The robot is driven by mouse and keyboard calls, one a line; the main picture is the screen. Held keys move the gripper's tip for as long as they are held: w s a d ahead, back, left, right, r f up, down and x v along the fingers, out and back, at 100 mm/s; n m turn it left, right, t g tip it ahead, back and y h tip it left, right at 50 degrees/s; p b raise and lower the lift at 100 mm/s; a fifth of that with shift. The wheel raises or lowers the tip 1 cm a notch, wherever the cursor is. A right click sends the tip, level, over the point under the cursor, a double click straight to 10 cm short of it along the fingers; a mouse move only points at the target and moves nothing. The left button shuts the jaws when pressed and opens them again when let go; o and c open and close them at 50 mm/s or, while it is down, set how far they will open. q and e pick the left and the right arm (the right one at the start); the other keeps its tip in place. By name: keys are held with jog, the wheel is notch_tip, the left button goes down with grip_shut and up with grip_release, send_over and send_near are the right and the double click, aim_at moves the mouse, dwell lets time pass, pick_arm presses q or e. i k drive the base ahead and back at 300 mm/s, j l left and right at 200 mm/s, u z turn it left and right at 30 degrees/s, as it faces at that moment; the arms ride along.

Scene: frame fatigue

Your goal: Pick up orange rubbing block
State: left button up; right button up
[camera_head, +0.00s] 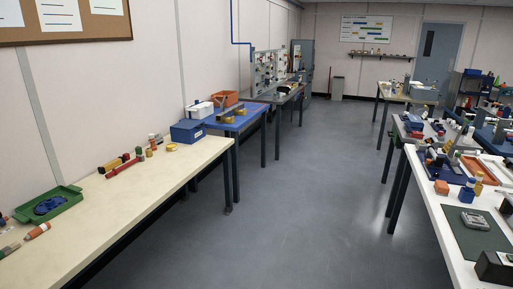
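A small orange block (441,187), which looks like the rubbing block, sits on the white table (432,205) at the right. It lies near the table's aisle-side edge, left of a small blue item (467,194). It is small in the picture, so its exact shape is hard to tell. Neither of my grippers shows in the view.
A dark green mat (470,245) with a grey device (474,220) lies nearer on the white table. A dark box (495,268) is at its front right. A long cream table (120,205) runs along the left wall. The grey floor (280,200) between is clear.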

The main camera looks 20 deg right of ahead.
aim_at(441, 188)
jog(key=i+l+z, duration=0.2)
jog(key=z, duration=0.2)
jog(key=i+z, duration=0.85)
jog(key=i+j+z, duration=0.15)
jog(key=z, duration=0.25)
jog(key=i+j+z, duration=0.4)
jog(key=l, duration=0.1)
